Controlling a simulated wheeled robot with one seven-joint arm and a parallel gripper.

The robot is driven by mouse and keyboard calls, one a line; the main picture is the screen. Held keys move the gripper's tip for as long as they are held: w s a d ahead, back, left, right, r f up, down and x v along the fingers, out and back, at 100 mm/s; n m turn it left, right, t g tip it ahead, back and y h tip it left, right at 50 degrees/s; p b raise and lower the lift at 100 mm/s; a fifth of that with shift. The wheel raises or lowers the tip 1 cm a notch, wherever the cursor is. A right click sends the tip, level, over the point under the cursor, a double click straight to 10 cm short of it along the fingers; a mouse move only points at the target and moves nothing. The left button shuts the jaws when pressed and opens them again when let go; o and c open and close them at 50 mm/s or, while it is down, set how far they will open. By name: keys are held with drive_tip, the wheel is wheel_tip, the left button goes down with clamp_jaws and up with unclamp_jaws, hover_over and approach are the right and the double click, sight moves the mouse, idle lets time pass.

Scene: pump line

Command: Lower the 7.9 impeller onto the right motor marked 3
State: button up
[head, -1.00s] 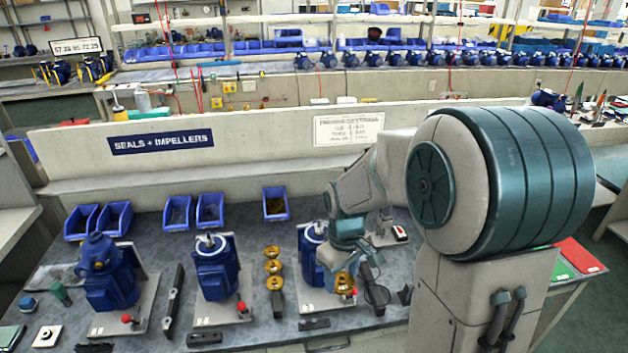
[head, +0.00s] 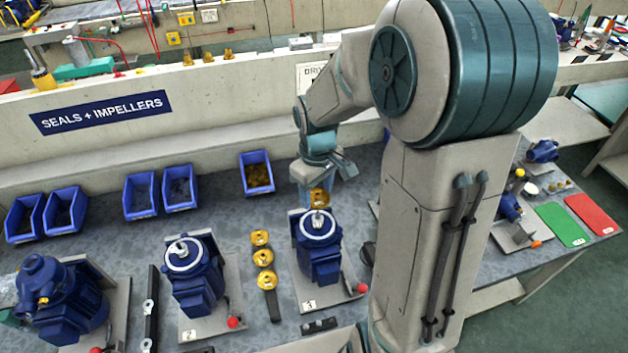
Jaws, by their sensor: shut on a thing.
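The blue motor marked 3 (head: 319,258) stands upright on its pale base plate (head: 345,285), the right one of the motors in the row. Its white-ringed top and silver shaft show uncovered. My gripper (head: 319,190) is shut on a brass impeller (head: 320,199), just above the motor's top in the picture. A gap shows between impeller and shaft; I cannot tell how well they line up in depth. The number on the impeller is not readable. The fingertips are small and partly hidden.
Several brass impellers, one here (head: 263,258), sit in a row left of the motor. The motor marked 2 (head: 195,277) stands further left. A blue bin (head: 257,176) is behind. A red-knobbed lever (head: 361,288) stands at the plate's right front corner.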

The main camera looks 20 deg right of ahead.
sight(318, 218)
drive_tip(key=shift+s+f+b, duration=0.15)
drive_tip(key=shift+f+b, duration=0.25)
drive_tip(key=shift+f, duration=0.15)
drive_tip(key=shift+f+b, duration=1.95)
drive_tip(key=shift+f, duration=0.65)
drive_tip(key=shift+f, duration=0.25)
drive_tip(key=o, duration=1.5)
drive_tip(key=shift+o, duration=0.2)
drive_tip(key=shift+r, duration=0.15)
wheel_tip(318, 218, up, 9)
drive_tip(key=p, duration=0.6)
drive_tip(key=shift+p, duration=0.35)
